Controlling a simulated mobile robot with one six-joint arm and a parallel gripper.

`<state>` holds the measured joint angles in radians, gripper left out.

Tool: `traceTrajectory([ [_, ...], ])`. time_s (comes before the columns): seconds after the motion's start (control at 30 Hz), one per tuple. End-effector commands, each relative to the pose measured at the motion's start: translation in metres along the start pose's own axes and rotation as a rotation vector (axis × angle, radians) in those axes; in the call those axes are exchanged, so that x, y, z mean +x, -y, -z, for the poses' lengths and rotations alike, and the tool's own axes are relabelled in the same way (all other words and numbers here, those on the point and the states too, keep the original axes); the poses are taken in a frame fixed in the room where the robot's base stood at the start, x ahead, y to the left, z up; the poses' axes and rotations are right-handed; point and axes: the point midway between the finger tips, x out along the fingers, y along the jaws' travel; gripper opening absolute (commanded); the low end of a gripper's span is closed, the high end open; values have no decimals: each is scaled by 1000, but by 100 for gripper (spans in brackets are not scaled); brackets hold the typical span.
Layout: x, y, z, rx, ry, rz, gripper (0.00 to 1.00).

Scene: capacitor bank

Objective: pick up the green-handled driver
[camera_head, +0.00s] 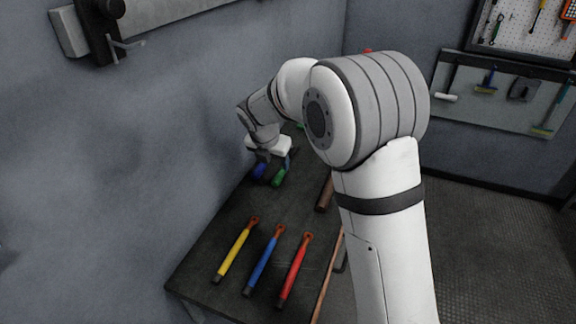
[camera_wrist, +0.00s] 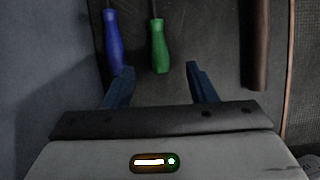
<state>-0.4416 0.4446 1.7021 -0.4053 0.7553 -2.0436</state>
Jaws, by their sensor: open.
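The green-handled driver (camera_wrist: 159,47) lies on the dark bench top, its shaft pointing away from me in the wrist view. Its handle also shows in the head view (camera_head: 279,177), near my gripper. A blue-handled driver (camera_wrist: 113,42) lies just to its left. My gripper (camera_wrist: 160,70) is open and empty, with one finger on each side of the line of the green handle. The handle's near end lies about level with the fingertips in the picture. I cannot tell how high the fingers are above the bench. In the head view my arm hides part of the bench.
On the bench (camera_head: 205,255) nearer the head camera lie a yellow tool (camera_head: 236,250), a blue one (camera_head: 263,261) and a red one (camera_head: 294,270). A brown bar (camera_wrist: 257,45) lies right of the green driver. A wall (camera_head: 130,130) borders the bench on the left.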

Motion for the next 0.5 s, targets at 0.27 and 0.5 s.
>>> traceTrajectory([
  [0.27,28,-5,1,-48,1,1,51],
  [0.5,60,-2,1,-46,0,2,51],
])
